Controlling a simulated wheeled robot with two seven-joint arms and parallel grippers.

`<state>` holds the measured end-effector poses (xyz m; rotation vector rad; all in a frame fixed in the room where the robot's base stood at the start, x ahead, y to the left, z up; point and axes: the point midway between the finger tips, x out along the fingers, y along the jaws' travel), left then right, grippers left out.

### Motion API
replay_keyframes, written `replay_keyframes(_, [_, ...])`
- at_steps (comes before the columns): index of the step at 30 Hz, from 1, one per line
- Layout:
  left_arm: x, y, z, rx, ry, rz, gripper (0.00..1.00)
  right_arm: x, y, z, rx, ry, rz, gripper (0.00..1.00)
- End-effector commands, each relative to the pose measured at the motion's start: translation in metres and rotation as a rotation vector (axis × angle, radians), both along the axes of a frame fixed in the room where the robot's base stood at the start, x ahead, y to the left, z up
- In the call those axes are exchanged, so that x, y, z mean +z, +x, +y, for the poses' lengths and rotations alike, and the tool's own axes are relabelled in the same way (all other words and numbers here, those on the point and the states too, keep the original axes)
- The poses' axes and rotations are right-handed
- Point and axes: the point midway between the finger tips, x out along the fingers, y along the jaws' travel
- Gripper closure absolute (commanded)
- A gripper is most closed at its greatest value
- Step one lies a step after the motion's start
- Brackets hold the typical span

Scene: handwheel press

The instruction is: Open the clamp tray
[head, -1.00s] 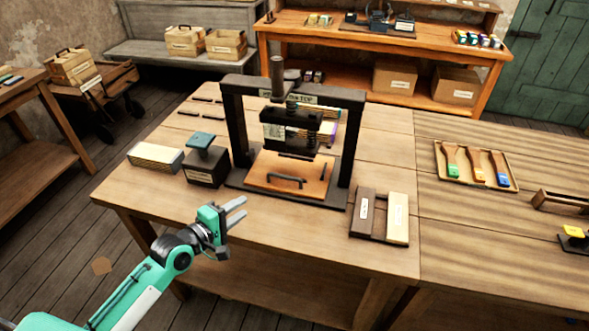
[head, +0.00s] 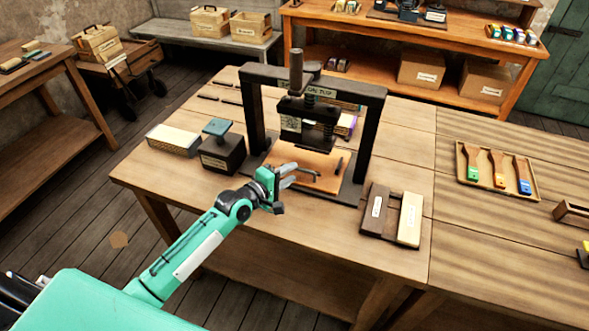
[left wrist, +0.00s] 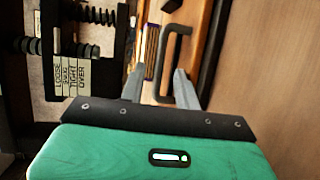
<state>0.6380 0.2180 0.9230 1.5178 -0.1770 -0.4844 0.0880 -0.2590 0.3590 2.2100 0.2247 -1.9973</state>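The clamp tray (head: 318,160) is an orange-brown wooden board low in the black handwheel press (head: 374,120), with a dark bar handle (head: 338,166) on it. In the left wrist view the handle (left wrist: 180,30) is a dark U-shaped bar on the tray's wood (left wrist: 201,25). My left gripper (head: 290,175) is at the tray's front, partly covering the handle. Its two fingers are apart, and the left wrist view shows the handle's near part between the fingertips (left wrist: 158,85). Contact cannot be told. My right gripper is not in view.
A black block with a green top (head: 222,150) and a pale stack (head: 173,140) stand left of the press. Two blocks, dark (head: 377,212) and pale (head: 410,219), lie at its right. A brush tray (head: 530,192) is further right. The table's front strip is clear.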

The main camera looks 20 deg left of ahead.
Motion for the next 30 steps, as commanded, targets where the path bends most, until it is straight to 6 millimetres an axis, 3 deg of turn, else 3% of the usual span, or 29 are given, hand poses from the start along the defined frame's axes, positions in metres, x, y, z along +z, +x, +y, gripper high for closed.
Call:
replay_keyframes(6, [-0.004,0.020,-0.009,0.000,0.000,-0.001,0.68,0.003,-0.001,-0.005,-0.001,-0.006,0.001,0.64])
replay_keyframes(17, [-0.006,0.024,-0.011,0.000,0.000,0.000,0.68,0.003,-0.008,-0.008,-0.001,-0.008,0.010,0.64])
replay_keyframes(18, [-0.005,0.024,-0.011,0.000,0.000,0.000,0.70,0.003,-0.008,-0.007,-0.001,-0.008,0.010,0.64])
replay_keyframes(23, [-0.005,0.024,-0.011,0.000,0.000,0.000,1.00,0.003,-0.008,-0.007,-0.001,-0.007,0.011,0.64])
replay_keyframes(30, [-0.006,0.024,-0.011,0.000,0.000,0.001,1.00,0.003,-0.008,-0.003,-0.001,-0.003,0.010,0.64])
